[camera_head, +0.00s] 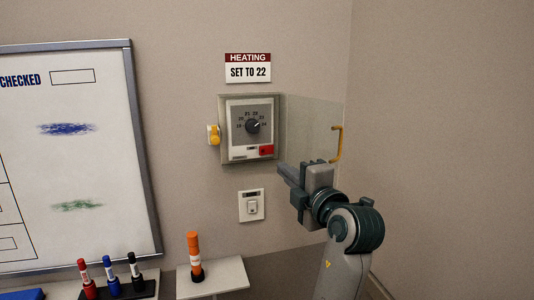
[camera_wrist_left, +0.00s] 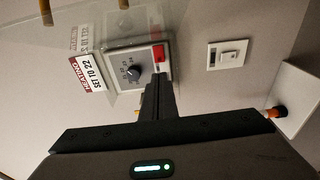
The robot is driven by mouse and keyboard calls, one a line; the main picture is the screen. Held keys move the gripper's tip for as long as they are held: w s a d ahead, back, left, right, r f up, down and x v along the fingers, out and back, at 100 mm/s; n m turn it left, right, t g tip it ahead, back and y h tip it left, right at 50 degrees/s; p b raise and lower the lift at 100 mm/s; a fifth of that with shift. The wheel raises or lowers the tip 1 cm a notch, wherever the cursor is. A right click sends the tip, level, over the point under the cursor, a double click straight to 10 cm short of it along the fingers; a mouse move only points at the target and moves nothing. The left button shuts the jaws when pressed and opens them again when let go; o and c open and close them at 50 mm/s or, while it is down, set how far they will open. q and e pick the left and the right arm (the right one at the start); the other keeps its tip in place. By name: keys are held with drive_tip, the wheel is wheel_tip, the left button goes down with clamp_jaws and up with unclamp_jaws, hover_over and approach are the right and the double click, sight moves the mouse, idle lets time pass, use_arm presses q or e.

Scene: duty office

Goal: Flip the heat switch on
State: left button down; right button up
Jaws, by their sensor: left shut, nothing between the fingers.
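The heating control box (camera_head: 234,125) is on the wall with a dial (camera_head: 252,126) and a small red switch (camera_head: 266,151) at its lower right. Its clear cover (camera_head: 312,125) stands swung open to the right, with a yellow handle (camera_head: 338,143). My left gripper (camera_head: 282,169) is shut and empty, just below and right of the red switch. In the left wrist view the shut fingertips (camera_wrist_left: 158,80) point toward the red switch (camera_wrist_left: 158,52); I cannot tell if they touch the box. The switch's position is too small to read. My right gripper is not in view.
A white wall switch (camera_head: 251,206) sits below the box. A yellow latch (camera_head: 213,135) is at the box's left. A sign (camera_head: 247,68) reads "HEATING SET TO 22". A whiteboard (camera_head: 105,160) hangs left.

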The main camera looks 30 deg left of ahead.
use_arm(q)
drive_tip(key=p, duration=0.6)
approach(262, 152)
drive_tip(key=x, duration=0.4)
drive_tip(key=shift+w+a+r, duration=0.15)
drive_tip(key=shift+a+r, duration=0.1)
drive_tip(key=shift+a, duration=0.15)
drive_tip(key=shift+w+a+f, duration=0.15)
drive_tip(key=shift+w+a, duration=0.25)
drive_tip(key=shift+a, duration=0.2)
drive_tip(key=shift+w+f, duration=0.1)
